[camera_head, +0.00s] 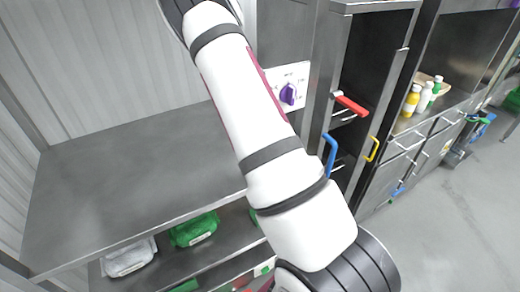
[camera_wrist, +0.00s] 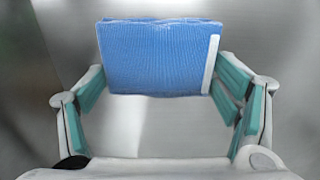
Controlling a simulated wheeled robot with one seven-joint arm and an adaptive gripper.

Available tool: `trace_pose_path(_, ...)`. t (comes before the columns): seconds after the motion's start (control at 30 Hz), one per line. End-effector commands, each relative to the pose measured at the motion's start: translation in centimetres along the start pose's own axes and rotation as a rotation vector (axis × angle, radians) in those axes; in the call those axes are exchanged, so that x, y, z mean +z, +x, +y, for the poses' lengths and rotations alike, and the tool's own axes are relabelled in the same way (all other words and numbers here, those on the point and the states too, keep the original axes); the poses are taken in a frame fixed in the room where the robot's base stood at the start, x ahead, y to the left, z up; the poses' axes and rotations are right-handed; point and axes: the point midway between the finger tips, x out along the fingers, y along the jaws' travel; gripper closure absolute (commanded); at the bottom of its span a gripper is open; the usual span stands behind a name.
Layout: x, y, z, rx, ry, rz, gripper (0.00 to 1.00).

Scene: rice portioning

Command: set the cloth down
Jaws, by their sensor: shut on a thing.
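A folded blue cloth (camera_wrist: 155,55) with a white strip along its right edge shows in the wrist view. My gripper (camera_wrist: 163,88) has its teal-padded fingers on the left and right sides of the cloth and is shut on it. Behind the cloth is a plain grey metal surface (camera_wrist: 270,45); I cannot tell whether the cloth touches it. In the head view my white arm crosses the middle, and the gripper and cloth are not visible.
A bare grey metal counter (camera_head: 130,170) is at left, with green bags (camera_head: 194,229) and a white bag (camera_head: 129,257) on the shelf below. A purple knob (camera_head: 288,94) and an open metal cabinet with a red handle (camera_head: 351,104) stand right of my arm. Bottles (camera_head: 411,101) stand farther right.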

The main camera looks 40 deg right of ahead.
Motion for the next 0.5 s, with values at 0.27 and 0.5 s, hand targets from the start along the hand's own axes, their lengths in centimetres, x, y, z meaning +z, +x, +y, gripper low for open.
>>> trace_pose_path(0.27,-0.06,0.17,-0.05,0.0,-0.001,-0.001,0.48)
trace_pose_path(0.5,-0.05,0.42,-0.06,0.0,-0.001,-0.001,0.0)
